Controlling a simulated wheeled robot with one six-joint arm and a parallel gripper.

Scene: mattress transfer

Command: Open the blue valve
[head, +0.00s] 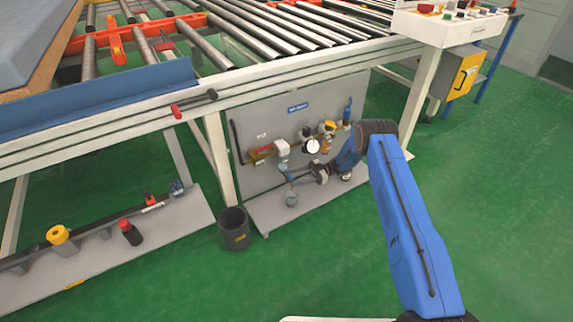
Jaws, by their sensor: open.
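A grey panel (262,122) under the conveyor carries an air unit with brass pipework, a round white gauge (312,146) and several fittings. A small blue part (283,167), which looks like the blue valve, shows below a pale fitting at the left of the pipework. A taller blue piece (347,112) stands at the panel's upper right. My gripper (291,180) is in front of the panel's lower part, pointing left, close to the small blue part. It is open. Whether it touches the valve or stands around it cannot be told at this size.
A roller conveyor (270,32) with a pale frame is above the panel. A dark bin (234,229) stands on the floor at the panel's left. A low grey shelf (105,240) with several small items is at the left. Green floor is clear at the right.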

